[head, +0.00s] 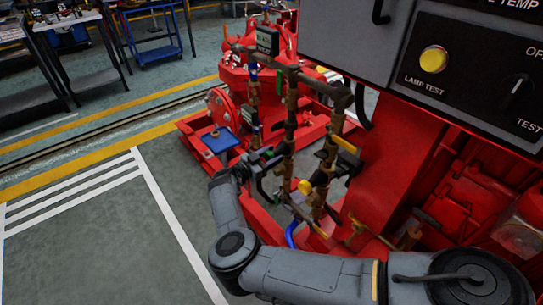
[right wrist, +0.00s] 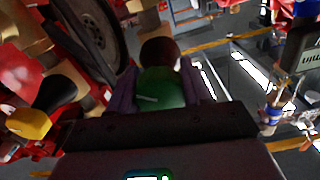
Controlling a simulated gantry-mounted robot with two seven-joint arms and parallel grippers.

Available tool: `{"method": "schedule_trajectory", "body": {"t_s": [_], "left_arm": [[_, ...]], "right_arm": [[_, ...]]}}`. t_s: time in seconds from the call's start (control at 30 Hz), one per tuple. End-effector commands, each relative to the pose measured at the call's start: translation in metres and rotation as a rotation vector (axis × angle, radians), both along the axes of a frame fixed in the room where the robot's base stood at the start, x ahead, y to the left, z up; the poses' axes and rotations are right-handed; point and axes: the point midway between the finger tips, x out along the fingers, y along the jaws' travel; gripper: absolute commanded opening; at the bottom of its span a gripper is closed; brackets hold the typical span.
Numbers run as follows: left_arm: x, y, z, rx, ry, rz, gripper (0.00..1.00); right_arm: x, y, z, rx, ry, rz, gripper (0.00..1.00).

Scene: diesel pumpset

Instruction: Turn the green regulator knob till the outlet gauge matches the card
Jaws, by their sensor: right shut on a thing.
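The green regulator knob (right wrist: 162,90) sits in the middle of the right wrist view, with a short white mark on it and a dark reddish round part just beyond it. My right gripper (right wrist: 156,92) is shut on the knob, one finger on each side. In the head view my right gripper (head: 262,162) is at the brown pipework, where the knob is mostly hidden. A large dark round rim (right wrist: 92,35), possibly a gauge from the side, stands left of the knob. No gauge needle is readable. A dark lettered plate (head: 267,41) tops the pipework; I cannot tell if it is the card. My left gripper is not in view.
Brown pipes (head: 290,110) with yellow handles (head: 346,145) stand close around the gripper. A blue-topped stand (head: 220,140) is just left of it. A grey control panel (head: 460,70) and red machinery crowd the right. Open green floor (head: 90,230) lies left.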

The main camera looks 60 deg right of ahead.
Motion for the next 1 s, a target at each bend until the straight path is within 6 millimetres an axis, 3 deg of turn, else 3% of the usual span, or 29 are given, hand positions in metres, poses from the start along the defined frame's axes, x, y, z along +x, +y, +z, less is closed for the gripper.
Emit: {"method": "schedule_trajectory", "body": {"t_s": [1.0], "left_arm": [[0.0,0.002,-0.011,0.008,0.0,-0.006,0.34]], "right_arm": [[0.001,0.0,-0.001,-0.251,-0.696,0.002,0.18]]}}
